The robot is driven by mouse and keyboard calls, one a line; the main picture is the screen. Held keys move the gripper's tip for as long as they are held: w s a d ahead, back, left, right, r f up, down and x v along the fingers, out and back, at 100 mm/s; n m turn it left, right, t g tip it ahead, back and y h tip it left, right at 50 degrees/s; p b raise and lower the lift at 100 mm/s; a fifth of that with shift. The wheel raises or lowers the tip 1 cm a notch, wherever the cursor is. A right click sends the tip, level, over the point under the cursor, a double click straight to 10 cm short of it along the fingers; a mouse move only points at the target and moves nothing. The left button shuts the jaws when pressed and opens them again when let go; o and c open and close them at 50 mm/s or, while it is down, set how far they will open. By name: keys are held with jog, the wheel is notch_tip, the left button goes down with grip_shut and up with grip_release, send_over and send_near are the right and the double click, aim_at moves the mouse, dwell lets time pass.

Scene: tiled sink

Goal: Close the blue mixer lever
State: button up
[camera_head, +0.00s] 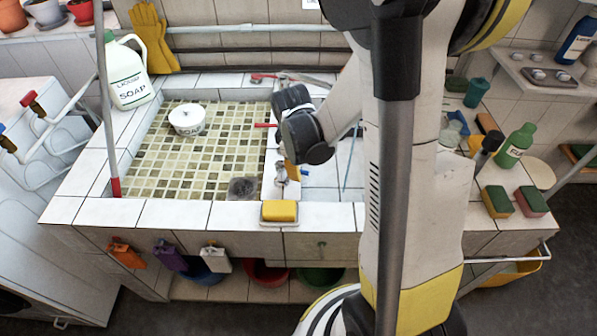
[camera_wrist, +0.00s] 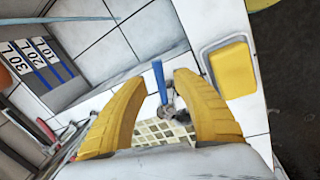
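The blue mixer lever (camera_wrist: 159,80) stands out from a metal fitting in the wrist view, near the middle. My gripper (camera_wrist: 163,88) has its two yellow fingers open, one on each side of the lever in the picture; I see no contact, and cannot tell the depth between them. In the head view my gripper (camera_head: 293,171) is at the divider between the two basins, beside a chrome tap fitting (camera_head: 280,174). The blue lever is not clearly visible there, probably behind my gripper. A red lever (camera_head: 265,125) lies further back along the divider.
A yellow sponge (camera_head: 279,211) sits in a dish on the front rim, close to my gripper. The mosaic basin (camera_head: 150,168) at left holds a white soap pot (camera_head: 187,119). The right basin (camera_wrist: 85,35) has litre marks on its wall.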

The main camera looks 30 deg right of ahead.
jog(key=shift+f, duration=0.5)
grip_shut()
jog(key=shift+w+d+n+b, duration=0.3)
jog(key=shift+d+n+b, duration=0.15)
jog(key=shift+n, duration=0.55)
jog(key=shift+w+d+n+y, duration=0.25)
jog(key=shift+w+n+y, duration=0.1)
jog(key=shift+n, duration=0.55)
